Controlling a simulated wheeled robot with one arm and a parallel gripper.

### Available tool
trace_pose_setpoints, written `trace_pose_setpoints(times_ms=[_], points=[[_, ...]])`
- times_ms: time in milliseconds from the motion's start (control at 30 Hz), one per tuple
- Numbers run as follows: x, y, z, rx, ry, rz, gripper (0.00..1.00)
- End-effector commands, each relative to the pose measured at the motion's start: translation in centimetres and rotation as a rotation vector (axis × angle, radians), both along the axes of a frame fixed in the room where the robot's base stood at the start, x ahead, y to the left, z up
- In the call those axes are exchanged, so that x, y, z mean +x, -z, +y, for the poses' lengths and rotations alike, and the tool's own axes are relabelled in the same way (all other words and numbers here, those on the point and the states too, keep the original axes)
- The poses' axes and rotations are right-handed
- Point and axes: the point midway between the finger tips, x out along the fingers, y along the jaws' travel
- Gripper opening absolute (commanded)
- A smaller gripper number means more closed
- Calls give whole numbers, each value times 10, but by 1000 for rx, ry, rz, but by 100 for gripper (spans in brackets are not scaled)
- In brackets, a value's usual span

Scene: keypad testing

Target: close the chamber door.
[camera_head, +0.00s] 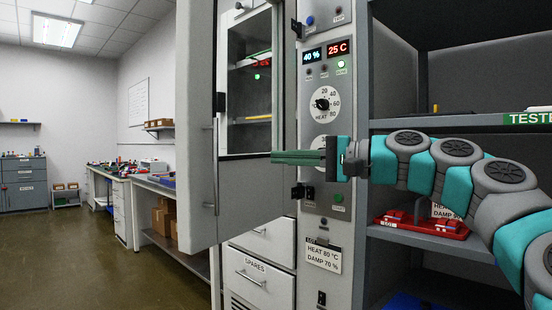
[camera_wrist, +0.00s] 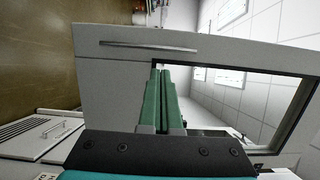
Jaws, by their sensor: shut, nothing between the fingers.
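The chamber door (camera_head: 258,190) is a grey panel with a large window and a long vertical handle (camera_head: 215,165) near its left edge. It stands open, with its left edge swung out toward me and its right edge beside the control panel. In the wrist view the door (camera_wrist: 110,75) fills the middle, with its handle (camera_wrist: 150,47) above and its window at right. My gripper (camera_head: 273,157) is shut and empty, its green fingers pointing left across the lower window edge. The fingers also show in the wrist view (camera_wrist: 161,72). I cannot tell whether they touch the door.
The control panel (camera_head: 319,125) with displays, knobs and buttons stands right of the door. Below is a drawer (camera_head: 262,272) marked SPARES. Shelves with a red tray (camera_head: 425,228) lie at right, behind my arm. A bench (camera_head: 148,190) runs along the left; the floor (camera_head: 75,255) there is clear.

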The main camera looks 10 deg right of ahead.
Motion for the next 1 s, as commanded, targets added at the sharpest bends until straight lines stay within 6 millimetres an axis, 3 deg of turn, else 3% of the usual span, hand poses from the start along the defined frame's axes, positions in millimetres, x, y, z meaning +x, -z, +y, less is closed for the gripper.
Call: trace_pose_setpoints(times_ms=[200,500,700,1000], points=[[22,1,41,-5,-7,3,0],[49,1,85,-4,-5,1,0],[58,0,99,-2,-2,0,0],[60,1,102,-4,-2,0,0]])
